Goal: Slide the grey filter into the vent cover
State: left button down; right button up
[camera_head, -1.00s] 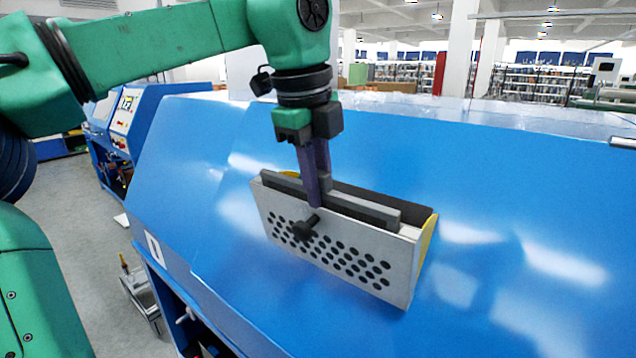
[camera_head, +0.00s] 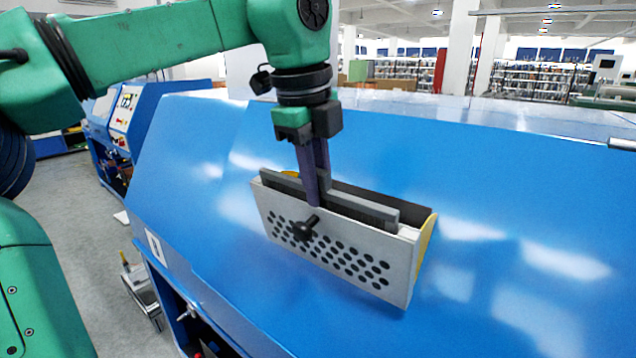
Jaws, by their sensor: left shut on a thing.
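The vent cover (camera_head: 335,258) is a light grey box front with rows of black holes, a black knob and yellow sides. It is on the sloping blue panel, tilted, with its top open. The grey filter (camera_head: 362,210) is a dark grey slab whose upper edge shows just above the cover's front plate; its lower part is hidden behind that plate. My left gripper (camera_head: 318,196) points down from above, its purple-grey fingers shut on the filter's upper edge. My right gripper is not in view.
The blue machine panel (camera_head: 520,220) slopes around the cover and is clear on both sides. Another blue machine (camera_head: 122,118) stands at the back left. A small cart (camera_head: 143,292) stands on the floor at lower left.

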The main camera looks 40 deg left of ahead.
pick_arm(q)
jog(key=shift+r, duration=0.25)
jog(key=shift+f, duration=0.4)
jog(key=shift+r, duration=0.35)
jog(key=shift+p, duration=0.3)
jog(key=shift+f, duration=0.1)
dwell(0.4)
